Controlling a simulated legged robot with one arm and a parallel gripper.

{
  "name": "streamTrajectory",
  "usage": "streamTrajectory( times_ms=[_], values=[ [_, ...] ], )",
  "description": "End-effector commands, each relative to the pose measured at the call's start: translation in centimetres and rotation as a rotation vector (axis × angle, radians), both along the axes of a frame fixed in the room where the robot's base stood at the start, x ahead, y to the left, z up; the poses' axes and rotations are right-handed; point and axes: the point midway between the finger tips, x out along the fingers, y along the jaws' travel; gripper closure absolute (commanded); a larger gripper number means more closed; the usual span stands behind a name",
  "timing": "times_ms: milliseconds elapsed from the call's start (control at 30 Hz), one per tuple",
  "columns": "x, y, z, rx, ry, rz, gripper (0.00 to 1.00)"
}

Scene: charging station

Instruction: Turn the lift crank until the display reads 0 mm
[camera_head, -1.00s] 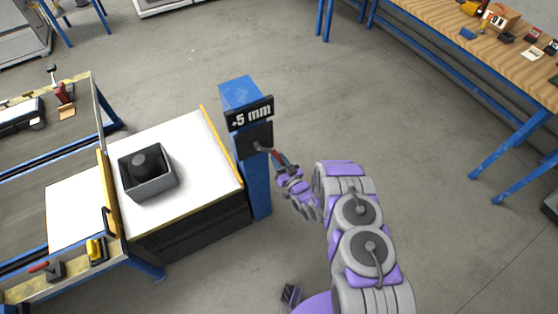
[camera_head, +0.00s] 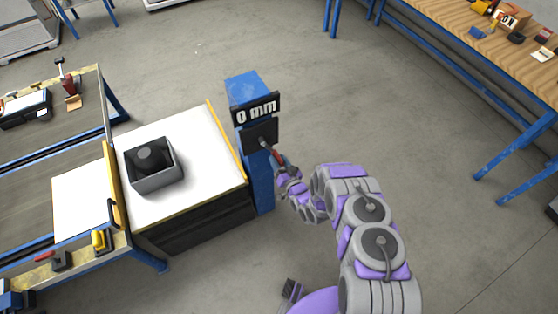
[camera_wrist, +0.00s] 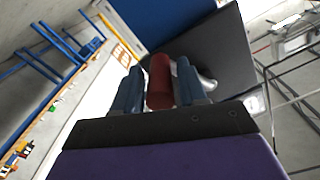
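The lift display (camera_head: 256,111) on the blue post (camera_head: 262,187) reads "0 mm" in the head view. Below it is a dark plate (camera_head: 259,134) from which the lift crank (camera_head: 277,155) sticks out, with a grey arm and a red handle. My gripper (camera_head: 283,167) is at the red handle, in front of the post. In the wrist view the red handle (camera_wrist: 159,82) lies between the two blue-grey fingers of my gripper (camera_wrist: 159,88), which look closed against its sides. The display does not show in the wrist view.
A white-topped platform (camera_head: 203,170) with a grey open box (camera_head: 155,180) holding a dark object stands left of the post. A workbench (camera_head: 83,184) adjoins it on the left. A wooden-topped table (camera_head: 487,47) stands at the far right. Floor behind the post is clear.

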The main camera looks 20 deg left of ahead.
Motion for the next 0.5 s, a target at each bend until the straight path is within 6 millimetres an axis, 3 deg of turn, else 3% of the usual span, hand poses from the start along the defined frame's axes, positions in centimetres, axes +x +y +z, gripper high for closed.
streamTrajectory(
  times_ms=[100,500],
  values=[
    [0.0,0.0,0.1,0.001,-0.001,0.0,0.47],
    [-0.6,-1.0,0.2,0.002,-0.002,-0.002,0.47]
  ],
)
